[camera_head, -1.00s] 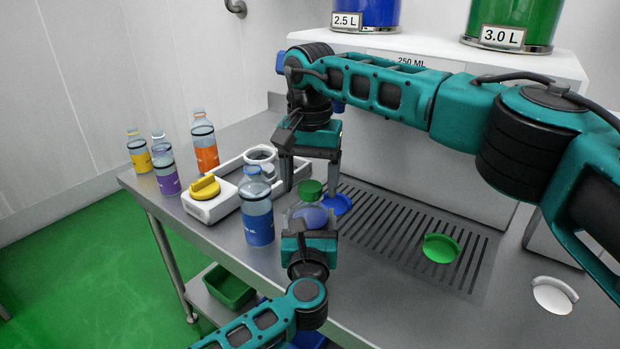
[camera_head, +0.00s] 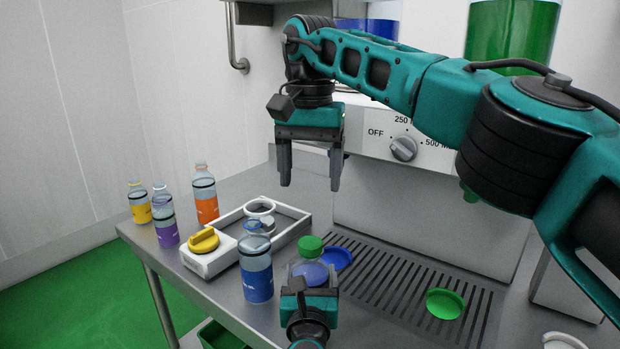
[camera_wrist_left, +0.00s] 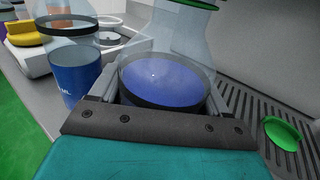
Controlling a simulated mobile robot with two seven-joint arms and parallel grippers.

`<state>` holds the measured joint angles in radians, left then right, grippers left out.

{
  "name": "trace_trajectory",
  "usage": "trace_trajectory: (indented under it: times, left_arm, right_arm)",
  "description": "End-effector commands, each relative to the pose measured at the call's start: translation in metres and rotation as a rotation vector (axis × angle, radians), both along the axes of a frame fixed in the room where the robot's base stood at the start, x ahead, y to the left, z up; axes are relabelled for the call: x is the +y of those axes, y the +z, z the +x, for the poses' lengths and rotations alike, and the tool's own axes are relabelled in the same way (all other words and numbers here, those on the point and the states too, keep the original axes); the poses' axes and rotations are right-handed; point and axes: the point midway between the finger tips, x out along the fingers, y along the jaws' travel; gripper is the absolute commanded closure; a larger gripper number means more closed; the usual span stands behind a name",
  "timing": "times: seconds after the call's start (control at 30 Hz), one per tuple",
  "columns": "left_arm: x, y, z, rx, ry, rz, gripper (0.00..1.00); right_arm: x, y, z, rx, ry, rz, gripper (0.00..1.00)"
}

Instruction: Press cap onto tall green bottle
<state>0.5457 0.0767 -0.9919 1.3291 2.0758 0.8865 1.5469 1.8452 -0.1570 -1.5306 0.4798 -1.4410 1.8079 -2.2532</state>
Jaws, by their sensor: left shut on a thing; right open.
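A clear bottle (camera_head: 302,268) with blue inside stands in front of me with a green cap (camera_head: 310,247) at its top. The bottle fills the middle of the left wrist view (camera_wrist_left: 170,80), where the green cap's edge (camera_wrist_left: 197,3) shows at the top border. I cannot tell how firmly the cap sits. My left gripper (camera_head: 309,296) is shut around the bottle's body from the near side. My right gripper (camera_head: 312,186) is open and empty, fingers pointing down, well above the cap.
A blue-labelled bottle (camera_head: 257,275) stands just left of the held bottle. A white tray (camera_head: 290,232) with a yellow-topped part (camera_head: 203,241) is behind it. Several bottles stand at far left. A blue disc (camera_head: 338,259) and green disc (camera_head: 445,304) lie right, by the drain grate (camera_head: 395,285). The dispenser (camera_head: 420,200) stands behind.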

Motion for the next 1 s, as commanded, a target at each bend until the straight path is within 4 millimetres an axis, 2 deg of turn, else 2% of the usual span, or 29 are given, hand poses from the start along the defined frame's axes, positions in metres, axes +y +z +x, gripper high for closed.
trace_trajectory:
  times: [0.1, 0.13, 0.37, 0.6, 0.73, 0.87, 1.0]
  left_arm:
    - [0.000, 0.000, 0.000, 0.000, 0.000, 0.000, 0.79]
    - [0.000, 0.000, 0.000, 0.000, 0.000, 0.000, 0.22]
    - [0.000, 0.000, 0.000, 0.000, 0.000, 0.000, 0.00]
    - [0.000, 0.000, -0.001, 0.000, 0.000, 0.000, 0.00]
    - [0.000, -0.001, -0.008, 0.002, -0.001, -0.001, 0.00]
    - [0.001, -0.002, -0.024, 0.003, -0.001, -0.004, 0.00]
    - [0.002, -0.002, -0.052, 0.005, -0.001, -0.004, 0.00]
  right_arm:
    - [0.000, 0.000, 0.000, 0.000, 0.001, 0.000, 0.27]
    - [0.000, 0.000, 0.000, 0.000, 0.001, 0.000, 0.27]
    - [0.000, 0.000, 0.000, 0.000, 0.001, 0.000, 0.27]
    - [0.000, 0.000, 0.000, 0.000, 0.001, 0.000, 0.27]
    - [0.000, -0.001, 0.000, 0.000, 0.001, 0.000, 0.27]
    - [0.000, -0.003, 0.000, 0.000, 0.001, 0.000, 0.27]
    - [0.000, -0.002, 0.000, 0.000, 0.000, 0.000, 0.27]
